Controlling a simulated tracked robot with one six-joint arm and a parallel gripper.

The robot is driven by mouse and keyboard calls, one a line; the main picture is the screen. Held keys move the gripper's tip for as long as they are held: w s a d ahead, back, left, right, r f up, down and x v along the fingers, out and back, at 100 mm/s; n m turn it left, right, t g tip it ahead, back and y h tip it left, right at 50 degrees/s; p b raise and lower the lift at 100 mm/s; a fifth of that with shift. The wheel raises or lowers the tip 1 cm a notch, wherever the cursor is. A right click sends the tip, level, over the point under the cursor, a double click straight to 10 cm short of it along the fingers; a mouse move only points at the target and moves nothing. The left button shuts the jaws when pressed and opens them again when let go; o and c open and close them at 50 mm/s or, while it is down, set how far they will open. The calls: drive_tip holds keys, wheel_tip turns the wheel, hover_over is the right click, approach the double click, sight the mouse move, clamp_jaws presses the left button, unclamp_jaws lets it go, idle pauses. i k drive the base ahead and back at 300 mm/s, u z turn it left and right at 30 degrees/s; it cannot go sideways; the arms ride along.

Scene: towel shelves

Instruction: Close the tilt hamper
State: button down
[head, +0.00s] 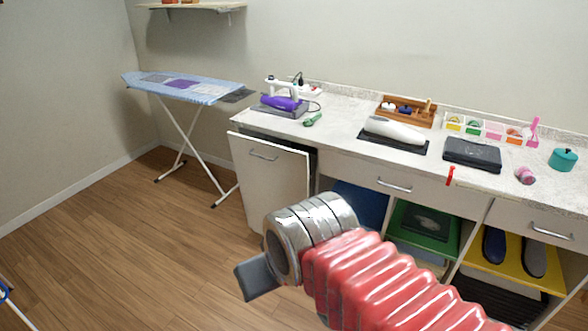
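The tilt hamper (268,185) is the white front panel with a metal bar handle (263,155) at the left end of the counter. Its top edge leans out from the cabinet and a dark gap shows behind it, so it stands tilted open. My gripper (257,281) is in the lower middle, in front of the hamper and apart from it in the picture. Only a dark grey tip shows past the metal wrist and red ribbed sleeve. I cannot tell whether it is open or shut. My arm hides part of the area beside the hamper's lower right corner.
An ironing board (187,88) stands left of the hamper, its legs near the hamper's left side. A purple iron (280,103) and other items sit on the counter (340,105). Open shelves with a green tray (405,240) are at right.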

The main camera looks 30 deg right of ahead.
sight(271, 178)
drive_tip(key=u, duration=0.25)
drive_tip(key=i, duration=1.15)
drive_tip(key=u, duration=0.6)
